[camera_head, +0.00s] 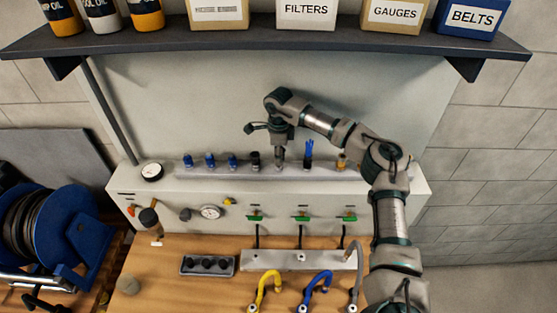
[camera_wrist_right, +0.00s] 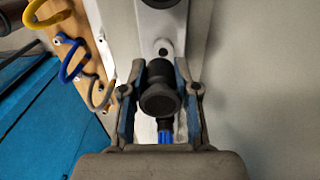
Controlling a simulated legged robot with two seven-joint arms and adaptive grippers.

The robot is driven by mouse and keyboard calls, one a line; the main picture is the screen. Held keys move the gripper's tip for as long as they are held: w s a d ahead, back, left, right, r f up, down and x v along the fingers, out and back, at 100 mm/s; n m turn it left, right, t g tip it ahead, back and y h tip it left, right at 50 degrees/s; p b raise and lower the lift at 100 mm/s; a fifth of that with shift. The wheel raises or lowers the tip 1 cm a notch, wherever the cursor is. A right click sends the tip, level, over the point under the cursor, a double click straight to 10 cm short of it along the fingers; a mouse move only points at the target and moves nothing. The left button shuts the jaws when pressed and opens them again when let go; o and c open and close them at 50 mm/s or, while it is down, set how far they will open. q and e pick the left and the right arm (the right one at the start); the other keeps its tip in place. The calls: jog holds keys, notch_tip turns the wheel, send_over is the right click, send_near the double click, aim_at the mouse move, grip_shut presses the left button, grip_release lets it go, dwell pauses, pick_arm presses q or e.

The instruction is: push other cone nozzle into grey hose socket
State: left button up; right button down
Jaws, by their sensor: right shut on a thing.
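My right gripper (camera_head: 280,158) is at the rack rail on the back panel. In the right wrist view its two fingers (camera_wrist_right: 158,105) are on either side of a dark, round-ended cone nozzle (camera_wrist_right: 160,98), shut on it. In the head view the gripper mostly hides this nozzle. I cannot tell whether its lower end is still in the rail. The grey hose (camera_head: 356,262) rises from the bench at the right, beside my right arm, and also shows in the right wrist view (camera_wrist_right: 101,96). Its socket end is too small to make out. My left gripper is not identifiable in view.
On the rail (camera_head: 213,178) are several blue-topped pieces, a black piece (camera_head: 255,161), a blue brush (camera_head: 309,150) and an orange piece (camera_head: 342,161). Yellow (camera_head: 266,283) and blue (camera_head: 316,284) hoses stand on the bench. A shelf (camera_head: 300,40) overhangs. A blue reel (camera_head: 60,232) is left.

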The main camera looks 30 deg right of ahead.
jog(key=shift+r, duration=1.55)
